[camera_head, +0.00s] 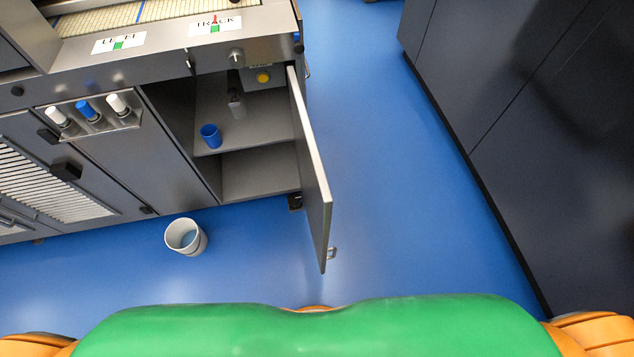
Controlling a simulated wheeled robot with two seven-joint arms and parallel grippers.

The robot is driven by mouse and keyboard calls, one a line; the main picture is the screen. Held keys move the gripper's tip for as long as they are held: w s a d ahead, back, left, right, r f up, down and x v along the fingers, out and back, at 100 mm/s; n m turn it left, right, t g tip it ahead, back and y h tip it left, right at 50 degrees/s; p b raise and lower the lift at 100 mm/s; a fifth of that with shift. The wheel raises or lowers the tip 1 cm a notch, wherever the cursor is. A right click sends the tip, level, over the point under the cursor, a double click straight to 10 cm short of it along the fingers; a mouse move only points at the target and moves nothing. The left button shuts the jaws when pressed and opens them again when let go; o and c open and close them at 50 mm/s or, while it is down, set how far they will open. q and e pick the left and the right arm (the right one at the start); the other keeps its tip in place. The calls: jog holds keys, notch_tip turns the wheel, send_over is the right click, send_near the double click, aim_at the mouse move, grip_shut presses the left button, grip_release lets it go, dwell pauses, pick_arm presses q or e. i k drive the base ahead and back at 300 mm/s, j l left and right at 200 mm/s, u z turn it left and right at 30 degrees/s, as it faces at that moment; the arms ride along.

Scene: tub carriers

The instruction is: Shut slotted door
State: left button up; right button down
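A door with a white slatted vent (45,186) is at the left of the grey machine front, with a black latch (66,171) on it. It looks about flush with the front, though I cannot tell if it is fully shut. Another door (312,165) stands wide open at the right end of the cabinet, sticking out toward me. I see it nearly edge-on; its outer face is hidden, so I cannot tell if it has slots. A small handle (332,253) shows near its free end. Neither gripper is in view.
A pale bucket (199,241) stands on the blue floor before the cabinet. The open compartment holds a blue cup (211,136) on a shelf (262,121). Dark cabinets (540,110) line the right side. Floor right of the open door is clear.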

aim_at(316, 192)
jog(key=l+u, duration=0.25)
jog(key=l, duration=0.2)
jog(key=k+l+u, duration=0.15)
jog(key=l+u, duration=0.15)
jog(key=k+l+u, duration=0.25)
jog(key=l, duration=0.25)
jog(key=i, duration=0.1)
